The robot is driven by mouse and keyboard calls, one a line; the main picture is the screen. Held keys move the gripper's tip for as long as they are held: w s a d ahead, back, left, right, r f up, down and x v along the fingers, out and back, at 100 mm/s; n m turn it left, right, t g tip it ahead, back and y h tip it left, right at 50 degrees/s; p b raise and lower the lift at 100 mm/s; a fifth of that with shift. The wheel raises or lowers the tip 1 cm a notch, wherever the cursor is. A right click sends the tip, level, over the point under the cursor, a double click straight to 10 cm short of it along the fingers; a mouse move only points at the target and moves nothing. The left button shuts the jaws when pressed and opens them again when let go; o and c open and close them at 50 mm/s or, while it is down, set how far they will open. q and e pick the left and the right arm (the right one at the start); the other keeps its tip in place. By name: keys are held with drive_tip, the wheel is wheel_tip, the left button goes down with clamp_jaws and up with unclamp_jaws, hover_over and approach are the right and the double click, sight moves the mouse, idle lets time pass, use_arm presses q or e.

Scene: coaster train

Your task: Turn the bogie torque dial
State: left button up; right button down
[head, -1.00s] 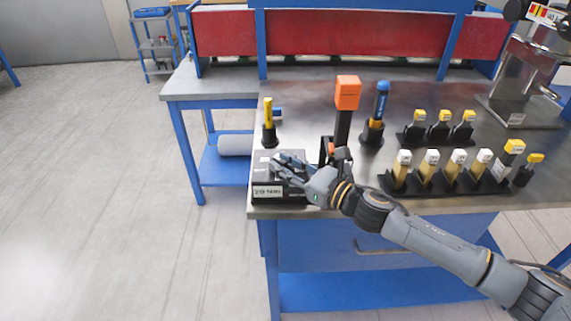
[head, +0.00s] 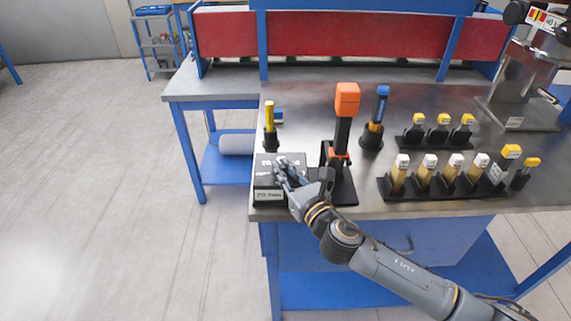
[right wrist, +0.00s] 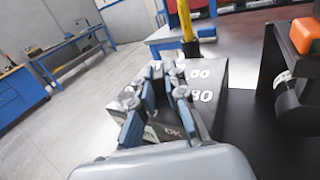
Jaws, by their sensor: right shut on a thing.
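The bogie torque dial's black box (head: 265,195) sits at the front left corner of the metal bench, with white numbers on top and a small pale green display on its front. In the right wrist view the box (right wrist: 214,80) shows number marks along its top. My right gripper (head: 286,164) reaches onto the box top from the front right, its fingers pointing down. It also shows in the right wrist view (right wrist: 166,72), fingers close together. It is shut on the dial knob, which the fingers hide. My left gripper is not in view.
Right beside the box stands an orange-topped black tool on a stand (head: 346,100). A yellow-handled tool (head: 270,117) stands behind the box, and a blue-handled one (head: 379,105) farther right. Racks of yellow and white-capped tools (head: 440,180) fill the right side.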

drive_tip(key=m+h, duration=0.1)
drive_tip(key=h, duration=0.1)
drive_tip(key=m+t+h+p, duration=0.1)
drive_tip(key=shift+s+a+r+m+t+h, duration=0.1)
drive_tip(key=shift+s+a+m+t+h, duration=0.05)
drive_tip(key=shift+a+m+t+h, duration=0.2)
drive_tip(key=shift+m+t+h+p, duration=0.25)
drive_tip(key=shift+m+h+p, duration=0.35)
drive_tip(key=shift+m+h, duration=1.05)
drive_tip(key=shift+h, duration=0.7)
drive_tip(key=c, duration=1.4)
unclamp_jaws()
drive_tip(key=shift+o, duration=0.2)
drive_tip(key=s, duration=1.2)
